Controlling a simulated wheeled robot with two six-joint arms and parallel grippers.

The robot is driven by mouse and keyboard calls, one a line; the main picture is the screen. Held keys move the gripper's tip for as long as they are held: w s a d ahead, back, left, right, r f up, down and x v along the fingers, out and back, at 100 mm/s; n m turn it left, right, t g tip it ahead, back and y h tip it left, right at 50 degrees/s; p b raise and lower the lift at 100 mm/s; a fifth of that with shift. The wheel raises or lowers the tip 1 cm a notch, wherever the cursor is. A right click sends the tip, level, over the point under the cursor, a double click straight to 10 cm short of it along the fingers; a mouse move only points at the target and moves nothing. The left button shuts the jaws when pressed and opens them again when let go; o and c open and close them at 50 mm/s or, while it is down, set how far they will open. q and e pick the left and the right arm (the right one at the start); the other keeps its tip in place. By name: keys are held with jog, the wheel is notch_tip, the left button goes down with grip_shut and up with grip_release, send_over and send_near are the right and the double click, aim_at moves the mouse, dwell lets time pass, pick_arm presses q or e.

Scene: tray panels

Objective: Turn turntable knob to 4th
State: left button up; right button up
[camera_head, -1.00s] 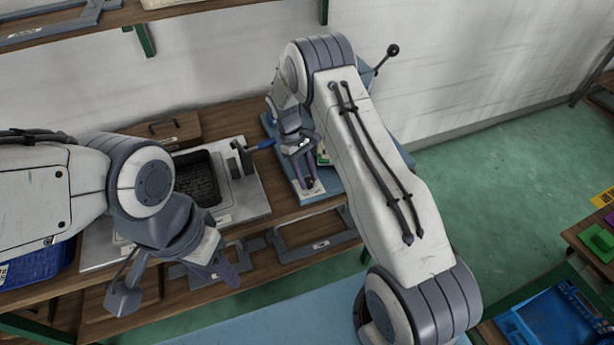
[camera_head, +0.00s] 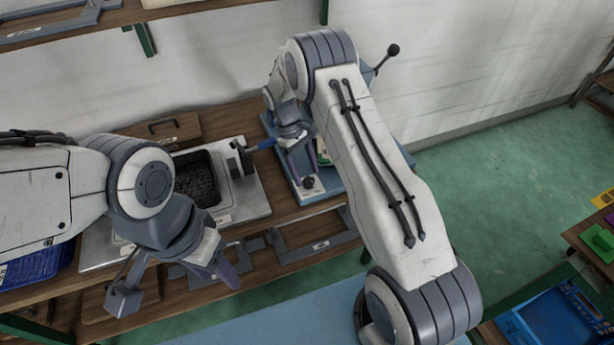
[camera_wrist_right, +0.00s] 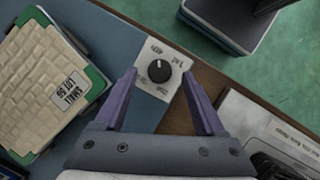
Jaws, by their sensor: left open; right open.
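The turntable knob (camera_head: 309,182) is a small black dial on a white label plate (camera_wrist_right: 178,57) at the front end of a blue base. In the right wrist view the knob (camera_wrist_right: 159,71) has a white mark near the plate's far side. The small labels around it are too blurred to read surely. My right gripper (camera_head: 299,165) is open, its two purple fingers pointing at the knob. In the wrist view the knob shows between the spread fingertips (camera_wrist_right: 159,76); the head view shows it just beyond them, apparently uncovered.
A tray panel with a dark recess (camera_head: 262,205) and an upright dark lever part stands left of the blue base. A parts tray labelled small (camera_wrist_right: 52,80) lies beside the knob. A grey frame (camera_head: 325,243) lies on the lower shelf.

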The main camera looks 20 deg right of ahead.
jog(key=v, duration=0.8)
jog(key=shift+r+b, duration=0.25)
jog(key=shift+b, duration=0.2)
jog(key=s+a+r+n+t+y, duration=0.1)
jog(key=s+a+r+t, duration=0.2)
jog(key=s+a+r, duration=0.9)
jog(key=s+a+f+n+t+y, duration=0.1)
jog(key=s+y, duration=0.1)
jog(key=s, duration=1.9)
jog(key=shift+s+a, duration=0.35)
jog(key=shift+a, duration=0.05)
